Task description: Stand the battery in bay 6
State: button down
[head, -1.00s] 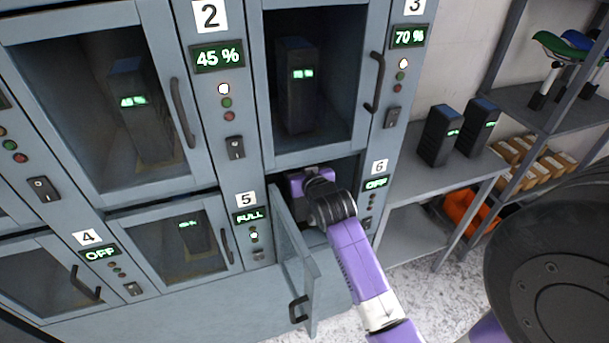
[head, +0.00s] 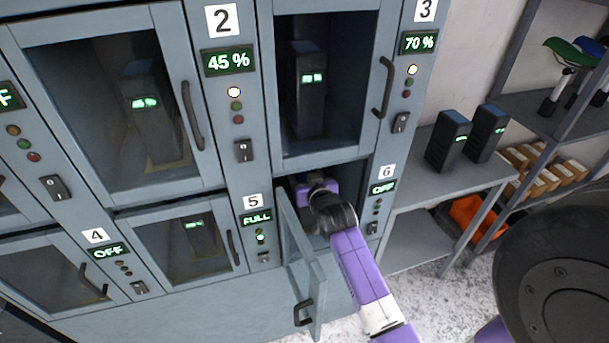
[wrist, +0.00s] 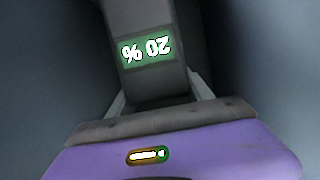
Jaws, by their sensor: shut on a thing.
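Bay 6 is the lower bay with the label 6 (head: 387,171) and a green OFF display (head: 383,187) on its right. Its glazed door (head: 301,262) stands open toward me. My gripper (head: 312,190) reaches into this bay, and its fingers are hidden in the head view. In the wrist view, my gripper (wrist: 160,103) is shut on a dark grey battery (wrist: 150,82). The battery's lit display reads 20 %, upside down in that view. Its far end is out of frame, so I cannot tell whether it touches the bay floor.
Bay 3 (head: 325,157) above is closed, with a battery (head: 306,90) inside. The closed bay to the left (head: 190,272) also holds a battery. Two batteries (head: 448,140) stand on a shelf at right. The open door hangs close to the left of my arm.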

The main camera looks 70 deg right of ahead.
jog(key=shift+c, duration=2.1)
grip_release()
jog(key=shift+s+a+r, duration=0.1)
jog(key=shift+r, duration=0.05)
jog(key=v, duration=1.1)
jog(key=shift+s+a+r+b, duration=0.15)
jog(key=shift+s+a+b, duration=0.1)
jog(key=shift+b, duration=0.05)
